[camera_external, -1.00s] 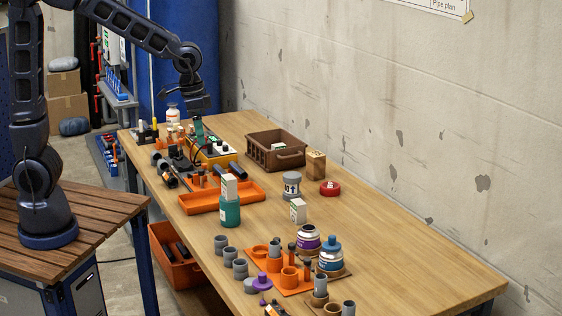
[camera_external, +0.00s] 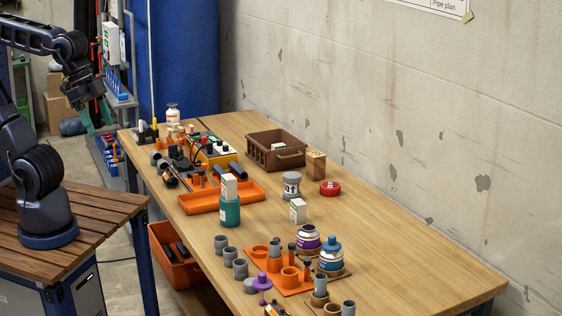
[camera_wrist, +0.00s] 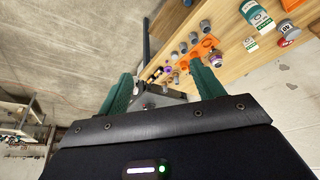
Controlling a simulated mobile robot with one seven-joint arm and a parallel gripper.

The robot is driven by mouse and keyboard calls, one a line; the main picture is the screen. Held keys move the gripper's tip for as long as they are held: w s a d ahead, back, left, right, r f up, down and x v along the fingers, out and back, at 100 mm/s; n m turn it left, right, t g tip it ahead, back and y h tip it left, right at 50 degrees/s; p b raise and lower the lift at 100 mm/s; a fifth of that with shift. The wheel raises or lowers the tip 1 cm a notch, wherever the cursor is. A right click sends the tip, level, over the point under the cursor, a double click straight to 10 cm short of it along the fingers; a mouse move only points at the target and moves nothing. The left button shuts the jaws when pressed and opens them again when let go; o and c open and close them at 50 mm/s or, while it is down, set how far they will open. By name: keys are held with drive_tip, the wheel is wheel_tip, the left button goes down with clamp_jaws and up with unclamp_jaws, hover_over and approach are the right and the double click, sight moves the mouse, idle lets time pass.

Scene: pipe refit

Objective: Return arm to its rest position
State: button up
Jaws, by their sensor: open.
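My gripper (camera_external: 96,121) is at the upper left of the external view, beyond the left edge of the workbench (camera_external: 400,270) and clear of everything on it. My arm is folded back above its base on the slatted wooden stand. In the wrist view my gripper's two green fingers (camera_wrist: 160,92) are spread apart. No object shows between them. The bench with its fittings appears at the upper right of the wrist view, some way beyond the fingers.
On the bench are an orange tray (camera_external: 256,194), a brown crate (camera_external: 262,157), a teal bottle (camera_external: 230,211), a red cap (camera_external: 330,188) and several pipe fittings. An orange bin (camera_external: 170,272) sits below.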

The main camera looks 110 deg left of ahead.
drive_tip(key=shift+s+d+f, duration=0.1)
drive_tip(key=shift+s+d, duration=0.25)
drive_tip(key=shift+s, duration=0.3)
